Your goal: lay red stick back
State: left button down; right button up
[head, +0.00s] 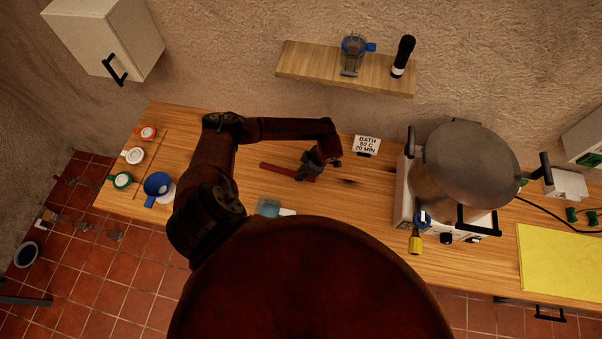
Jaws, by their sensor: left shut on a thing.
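The red stick (278,168) is a short, straight bar over the middle of the wooden counter, left of the small sign. My left arm comes in from the left and bends over the counter. My left gripper (304,173) is shut on the red stick near its right end. The longer part of the stick sticks out to the left of the fingers. I cannot tell whether the stick touches the counter or is held just above it. My right gripper is not in view.
A large lidded pot (470,165) stands on a cooker to the right, with a yellow-handled tool (415,244) at its front. A sign (366,145) stands behind. A blue cup (157,186) and several small jars are at the left. A yellow mat (560,260) lies far right.

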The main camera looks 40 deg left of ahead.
pick_arm(q)
jog(key=shift+f, duration=0.4)
jog(key=c, duration=1.8)
grip_release()
